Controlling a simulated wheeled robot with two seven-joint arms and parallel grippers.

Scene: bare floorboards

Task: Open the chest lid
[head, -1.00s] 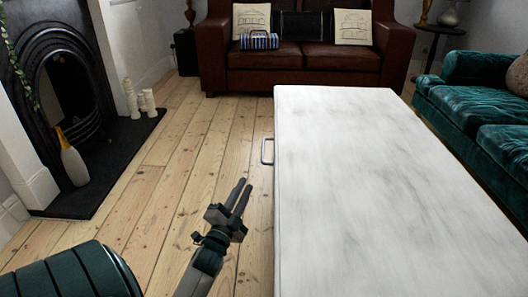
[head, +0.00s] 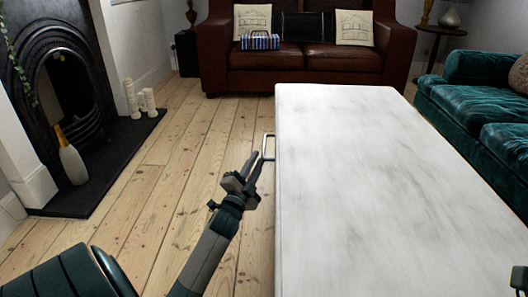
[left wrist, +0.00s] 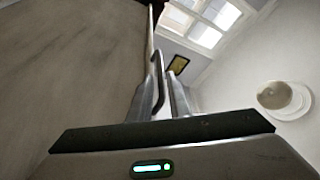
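The chest (head: 380,180) is a long white-grey box whose lid looks closed. Its metal handle (head: 268,146) sticks out from the left side near the far half. My left gripper (head: 255,162) is at the near end of this handle, with its fingertips overlapping it in the head view. In the left wrist view the two fingers stand apart, and the handle (left wrist: 158,82) shows as a thin loop between or just beyond them; contact cannot be told.
A brown leather sofa (head: 305,62) stands behind the chest, and a green velvet sofa (head: 480,92) is on the right. A fireplace (head: 55,85) with a bottle (head: 72,160) and candles (head: 149,101) is on the left. Bare floorboards (head: 180,160) lie between fireplace and chest.

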